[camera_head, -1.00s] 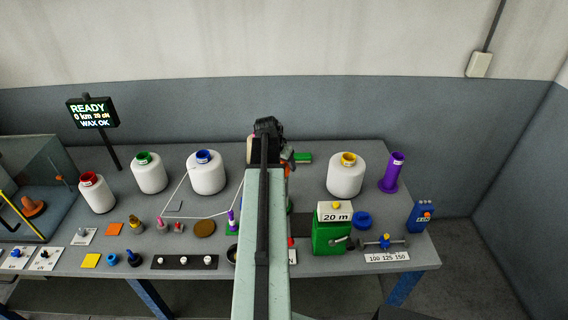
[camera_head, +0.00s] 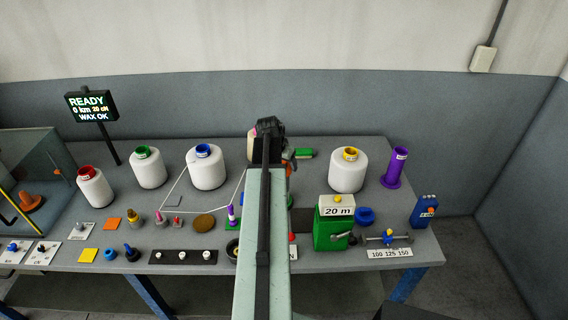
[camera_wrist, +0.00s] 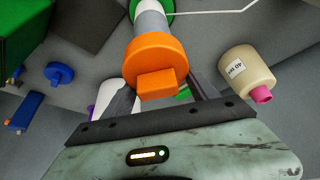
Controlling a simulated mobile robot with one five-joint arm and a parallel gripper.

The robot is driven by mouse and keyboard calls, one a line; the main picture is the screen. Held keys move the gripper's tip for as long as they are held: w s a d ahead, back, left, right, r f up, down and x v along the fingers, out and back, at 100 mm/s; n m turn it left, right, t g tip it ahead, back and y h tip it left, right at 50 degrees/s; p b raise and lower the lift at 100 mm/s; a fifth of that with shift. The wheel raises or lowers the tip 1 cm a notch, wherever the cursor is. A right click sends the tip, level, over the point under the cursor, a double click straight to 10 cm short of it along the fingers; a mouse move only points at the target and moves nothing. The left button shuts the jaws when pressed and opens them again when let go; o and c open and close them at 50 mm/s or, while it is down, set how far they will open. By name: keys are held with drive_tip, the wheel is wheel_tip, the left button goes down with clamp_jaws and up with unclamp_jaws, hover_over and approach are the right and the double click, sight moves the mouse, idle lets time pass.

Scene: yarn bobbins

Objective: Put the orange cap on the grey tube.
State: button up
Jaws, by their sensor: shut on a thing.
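The orange cap (camera_wrist: 155,52), a round disc with a block-shaped grip, is between the fingers of my gripper (camera_wrist: 158,84) in the wrist view. My gripper is shut on that block. The grey tube (camera_wrist: 150,20) is directly beyond the cap and lines up with it, with a white band and green part at its far end. The cap hides the tube's near end, so I cannot tell whether the cap is seated or only in front of it. In the head view my gripper (camera_head: 284,160) is at the back of the table and my arm hides the tube.
A cream bottle (camera_wrist: 248,75) with a pink end is right of the cap in the wrist view. A green box (camera_head: 333,233) and a white yarn bobbin (camera_head: 348,172) stand right of my arm. A white thread (camera_head: 215,219) runs to its left.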

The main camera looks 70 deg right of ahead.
drive_tip(key=shift+f+b, duration=0.3)
drive_tip(key=shift+f, duration=0.05)
idle(0.3)
drive_tip(key=o, duration=1.5)
drive_tip(key=p+v, duration=0.7)
drive_tip(key=v, duration=0.1)
drive_tip(key=shift+d+r, duration=0.1)
drive_tip(key=shift+r, duration=0.05)
